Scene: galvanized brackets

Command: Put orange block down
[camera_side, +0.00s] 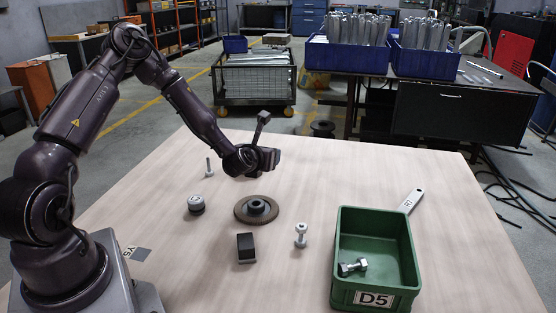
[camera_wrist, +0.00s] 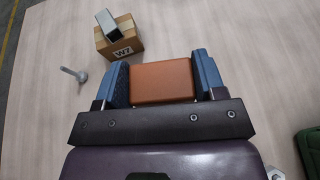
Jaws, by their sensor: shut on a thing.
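The orange block (camera_wrist: 162,82) shows in the wrist view between the two blue jaws of my gripper (camera_wrist: 163,70), which is shut on it. The side view shows my gripper (camera_side: 267,158) in the air over the back part of the wooden table (camera_side: 330,170). The block cannot be made out there, as the gripper covers it. No contact between the block and the table is visible.
A cardboard box (camera_wrist: 120,39) marked W7 with a metal bracket (camera_wrist: 112,25) on top stands ahead, left of the block. The right rear is clear.

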